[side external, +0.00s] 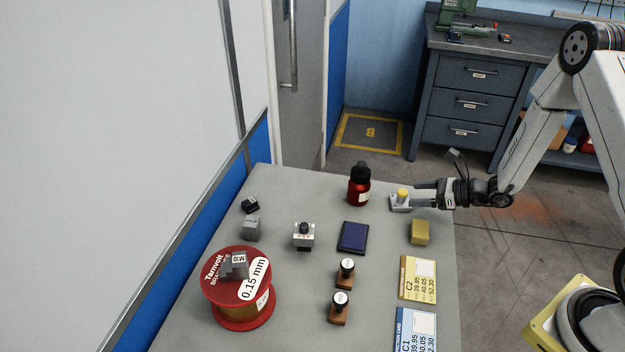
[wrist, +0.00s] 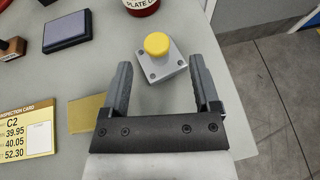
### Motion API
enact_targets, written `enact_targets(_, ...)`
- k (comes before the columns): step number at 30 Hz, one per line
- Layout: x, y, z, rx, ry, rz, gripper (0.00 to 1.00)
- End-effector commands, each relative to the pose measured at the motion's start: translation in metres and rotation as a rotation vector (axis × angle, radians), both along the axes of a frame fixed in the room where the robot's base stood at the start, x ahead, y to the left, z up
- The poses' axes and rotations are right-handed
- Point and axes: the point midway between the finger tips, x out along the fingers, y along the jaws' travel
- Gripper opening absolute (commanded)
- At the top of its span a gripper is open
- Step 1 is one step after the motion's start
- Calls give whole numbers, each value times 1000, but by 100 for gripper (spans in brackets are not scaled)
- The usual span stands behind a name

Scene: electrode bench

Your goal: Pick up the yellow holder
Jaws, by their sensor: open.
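The yellow holder appears to be a light grey square base with a round yellow top. It stands upright near the far right edge of the table in the side view (side external: 403,195). In the wrist view it (wrist: 158,45) lies just ahead of my gripper, turned at an angle, with screw holes in its base corners. My gripper (side external: 414,196) reaches in from the right, low and level. In the wrist view my gripper (wrist: 160,68) is open, its fingertips either side of the base's near part. I cannot tell whether they touch it.
A red bottle (side external: 359,184) stands close behind the holder to the left. A plain yellow block (side external: 419,232) sits nearer the camera, with a dark blue pad (side external: 353,238) to its left. Stamps, cards and a red spool (side external: 214,288) occupy the nearer table.

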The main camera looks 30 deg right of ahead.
Motion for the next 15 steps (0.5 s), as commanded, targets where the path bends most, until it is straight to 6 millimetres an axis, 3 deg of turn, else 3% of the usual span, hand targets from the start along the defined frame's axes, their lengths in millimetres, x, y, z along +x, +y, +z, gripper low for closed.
enact_targets(15,33,27,-18,0,1,3,79)
